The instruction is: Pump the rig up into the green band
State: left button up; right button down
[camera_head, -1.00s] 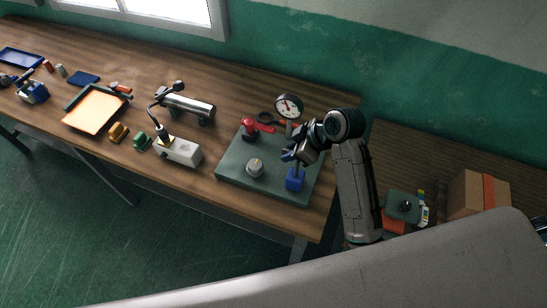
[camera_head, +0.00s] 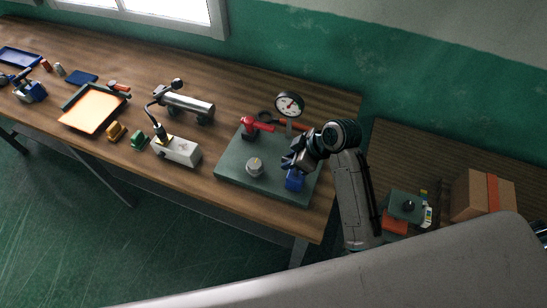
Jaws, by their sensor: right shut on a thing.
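The rig is a grey-green base plate (camera_head: 232,178) at the right end of the bench. A round white dial gauge (camera_head: 290,104) stands at its back; the needle reading and any green band are too small to read. A blue pump body (camera_head: 294,182) sits at the plate's front right. My right gripper (camera_head: 292,161) is shut just above the blue body, on the pump handle, which its fingers mostly hide. A red lever valve (camera_head: 257,123) and a silver knob (camera_head: 255,167) are on the plate. My left gripper is out of view.
A white box (camera_head: 178,151) with a cable, a metal cylinder (camera_head: 186,104) and an orange tray (camera_head: 92,112) lie left of the rig. A cardboard box (camera_head: 477,195) stands on a lower surface at the right. The bench's front edge is close to the plate.

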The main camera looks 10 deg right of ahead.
jog(key=shift+r+p, duration=1.2)
jog(key=shift+r, duration=1.2)
jog(key=shift+f+b, duration=1.45)
jog(key=shift+f, duration=1.1)
jog(key=shift+r, duration=0.15)
jog(key=c, duration=1.3)
grip_release()
